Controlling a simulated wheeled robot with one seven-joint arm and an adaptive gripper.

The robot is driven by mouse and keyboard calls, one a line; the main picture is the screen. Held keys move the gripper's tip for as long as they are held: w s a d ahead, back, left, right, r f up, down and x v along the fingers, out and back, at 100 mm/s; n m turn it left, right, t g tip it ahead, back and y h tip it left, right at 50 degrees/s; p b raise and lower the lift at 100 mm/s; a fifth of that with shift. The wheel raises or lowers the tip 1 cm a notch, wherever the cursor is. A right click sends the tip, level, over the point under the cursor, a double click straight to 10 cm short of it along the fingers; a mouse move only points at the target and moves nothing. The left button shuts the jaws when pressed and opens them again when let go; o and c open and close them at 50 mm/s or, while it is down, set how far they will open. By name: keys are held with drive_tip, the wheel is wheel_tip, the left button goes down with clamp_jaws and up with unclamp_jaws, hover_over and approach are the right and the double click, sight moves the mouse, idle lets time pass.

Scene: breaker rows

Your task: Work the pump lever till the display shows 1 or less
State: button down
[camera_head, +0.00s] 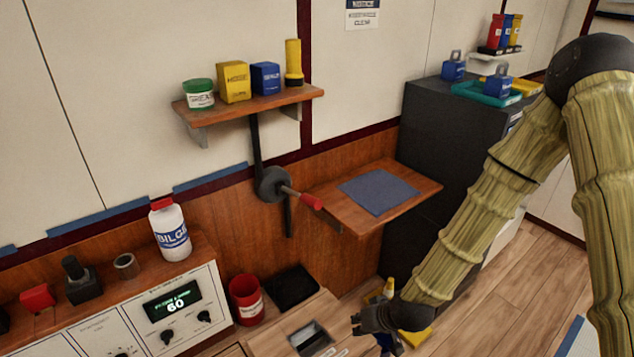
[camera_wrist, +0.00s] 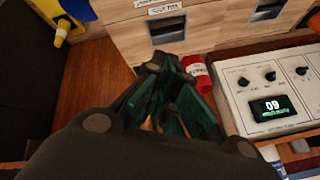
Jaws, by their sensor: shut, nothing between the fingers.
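The pump lever (camera_head: 311,201) has a red grip on a metal rod, which comes out of a dark round hub (camera_head: 273,184) on the wood-panelled wall. The grip points right and slightly down. The display (camera_head: 173,301) on the white panel at lower left reads 60 in green; it shows upside down in the wrist view (camera_wrist: 271,108). My gripper (camera_head: 358,325) is low at the bottom centre, below and right of the lever and apart from it. In the wrist view its dark green fingers (camera_wrist: 165,75) are shut and empty. The lever is not visible in the wrist view.
A wooden side shelf (camera_head: 420,186) with a blue mat sits just right of the lever. A shelf (camera_head: 262,101) with tins hangs above. A red can (camera_head: 246,299) and a white bottle (camera_head: 170,230) stand at left. A dark cabinet (camera_head: 431,130) stands behind my arm.

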sight(300, 195)
drive_tip(key=w+a+r+n+t+y, duration=0.1)
drive_tip(key=w+r, duration=0.4)
drive_tip(key=r, duration=0.6)
drive_tip(key=w+a+r+n+t+y+p, duration=0.1)
drive_tip(key=w+r, duration=0.5)
drive_tip(key=r, duration=0.6)
drive_tip(key=w+a+r+n+t+y+p, duration=0.1)
drive_tip(key=w+r, duration=0.5)
drive_tip(key=r, duration=0.6)
drive_tip(key=shift+w+a+r+n+t+y, duration=0.2)
drive_tip(key=shift+a+n+t+y, duration=0.1)
drive_tip(key=shift+a+t, duration=0.55)
drive_tip(key=shift+w+f, duration=0.1)
drive_tip(key=shift+f, duration=0.05)
drive_tip(key=p+x, duration=0.1)
drive_tip(key=x, duration=0.2)
drive_tip(key=f+p+x, duration=0.1)
drive_tip(key=x, duration=0.3)
drive_tip(key=s+p+x, duration=0.1)
drive_tip(key=p+x, duration=0.1)
drive_tip(key=x, duration=0.1)
drive_tip(key=shift+w+f, duration=0.15)
drive_tip(key=shift+f, duration=0.2)
drive_tip(key=shift+s+f, duration=0.3)
drive_tip(key=shift+f, duration=0.65)
drive_tip(key=shift+f, duration=0.2)
